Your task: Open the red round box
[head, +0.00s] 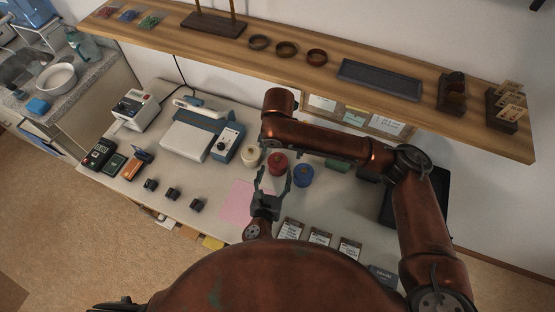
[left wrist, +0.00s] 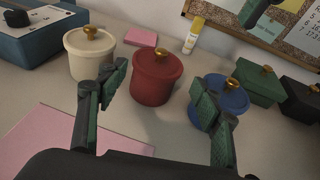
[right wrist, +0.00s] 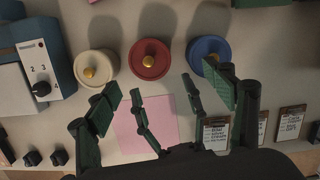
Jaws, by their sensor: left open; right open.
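The red round box (head: 278,163) stands upright on the table with its lid on. In the left wrist view the box (left wrist: 157,76) shows a red lid with a gold knob on top. My left gripper (head: 274,178) is open and empty, pointing at the near side of the box; its fingers (left wrist: 160,90) are apart from it. My right gripper (right wrist: 168,84) is open and looks down from above, its fingers on either side of the box (right wrist: 149,60) in the picture, not touching it. In the head view my right forearm largely hides the right gripper.
A cream round box (head: 250,157) stands left of the red one and a blue round box (head: 303,175) right of it, both close. A pink sheet (head: 238,200) lies in front. A blue-grey device (head: 226,143) is further left. A wooden shelf (head: 350,52) runs above.

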